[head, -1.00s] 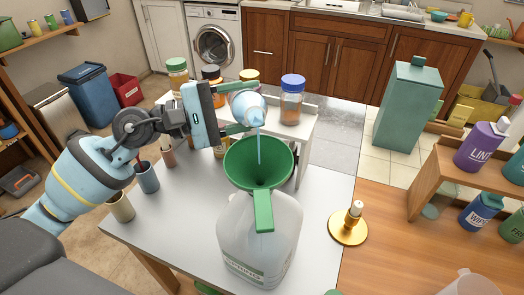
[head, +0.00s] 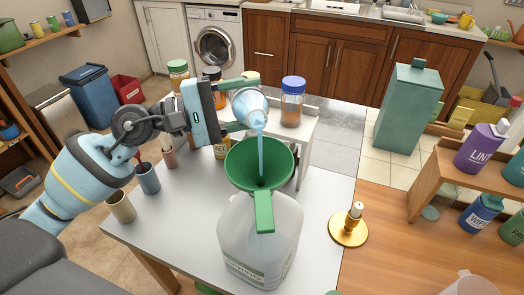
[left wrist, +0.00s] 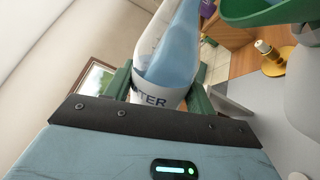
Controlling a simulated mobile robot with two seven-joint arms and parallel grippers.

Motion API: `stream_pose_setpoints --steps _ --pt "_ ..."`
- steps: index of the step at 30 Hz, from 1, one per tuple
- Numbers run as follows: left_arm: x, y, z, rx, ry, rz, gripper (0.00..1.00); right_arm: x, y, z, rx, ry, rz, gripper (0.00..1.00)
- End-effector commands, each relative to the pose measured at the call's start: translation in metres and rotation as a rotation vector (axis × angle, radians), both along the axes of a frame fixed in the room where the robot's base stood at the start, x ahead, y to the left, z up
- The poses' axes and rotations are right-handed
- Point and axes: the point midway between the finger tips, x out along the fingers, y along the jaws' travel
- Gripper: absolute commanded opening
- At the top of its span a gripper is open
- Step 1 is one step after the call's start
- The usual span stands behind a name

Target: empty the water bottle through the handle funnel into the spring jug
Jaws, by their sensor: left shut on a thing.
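My left gripper (head: 240,104) is shut on the water bottle (head: 249,106), with its green fingers on either side of it. The bottle is tilted neck-down above the funnel, and a pale blue stream runs from its mouth into the funnel. The green handle funnel (head: 278,156) sits on top of the spring jug (head: 266,240), its handle pointing toward me. The jug is translucent, labelled, and upright on the white table. In the left wrist view the bottle (left wrist: 175,55) shows blue water and part of a "WATER" label, with the funnel (left wrist: 265,10) at upper right. My right gripper is out of view.
A small white shelf (head: 303,130) with several jars stands behind the funnel. A gold candle holder (head: 348,228) stands right of the jug. Several cups, including a blue one (head: 147,178), line the table's left edge. A wooden rack (head: 430,180) with bottles is at right.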

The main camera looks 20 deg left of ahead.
Motion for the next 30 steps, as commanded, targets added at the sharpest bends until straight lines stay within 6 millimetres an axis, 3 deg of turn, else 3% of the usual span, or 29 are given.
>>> stream_pose_setpoints --steps 30 --pt "-0.006 -0.004 0.017 0.052 -0.083 0.001 0.18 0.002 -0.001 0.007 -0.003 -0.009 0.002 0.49"
